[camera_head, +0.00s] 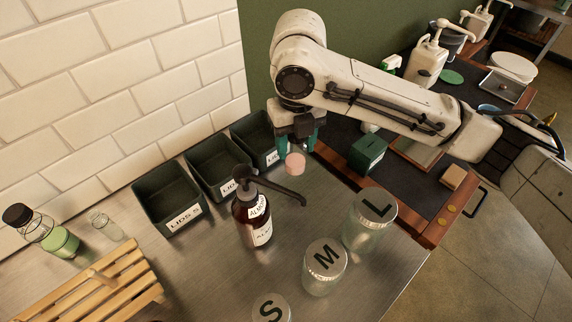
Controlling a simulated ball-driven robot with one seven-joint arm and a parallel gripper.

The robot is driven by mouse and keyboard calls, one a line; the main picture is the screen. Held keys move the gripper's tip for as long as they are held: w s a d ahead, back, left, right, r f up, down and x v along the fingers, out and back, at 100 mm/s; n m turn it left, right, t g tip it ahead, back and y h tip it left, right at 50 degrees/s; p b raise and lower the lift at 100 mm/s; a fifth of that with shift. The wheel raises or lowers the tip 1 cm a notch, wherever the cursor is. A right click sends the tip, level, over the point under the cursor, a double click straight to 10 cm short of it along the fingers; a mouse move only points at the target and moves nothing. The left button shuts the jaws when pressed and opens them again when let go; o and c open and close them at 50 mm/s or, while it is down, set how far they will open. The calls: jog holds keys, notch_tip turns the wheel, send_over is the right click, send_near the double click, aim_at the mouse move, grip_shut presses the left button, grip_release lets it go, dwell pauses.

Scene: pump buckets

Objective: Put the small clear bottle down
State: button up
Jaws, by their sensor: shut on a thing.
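My gripper (297,147) hangs from the arm near the picture's middle, its teal fingers shut on the small clear bottle (295,165). Only the bottle's rounded pink lower part shows clearly below the fingers; its upper part is hidden between them. In this view the bottle appears in front of the dark bins and behind the brown pump bottle's spout. It looks held above the steel counter (205,275), though its exact height is hard to tell.
A brown pump bottle (252,220) stands close by. Jars marked L (370,225), M (325,270) and S (271,308) stand at front. Dark bins (168,198) line the wall. A wooden rack (105,285), a green-filled bottle (62,242) and an empty glass (107,225) are left.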

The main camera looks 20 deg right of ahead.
aim_at(295, 163)
jog(key=shift+f, duration=3.1)
jog(key=shift+f, duration=0.2)
jog(key=o, duration=1.1)
jog(key=shift+c, duration=0.2)
jog(key=shift+r, duration=0.1)
notch_tip(295, 163, up, 12)
jog(key=shift+r+b, duration=0.1)
jog(key=shift+b, duration=0.35)
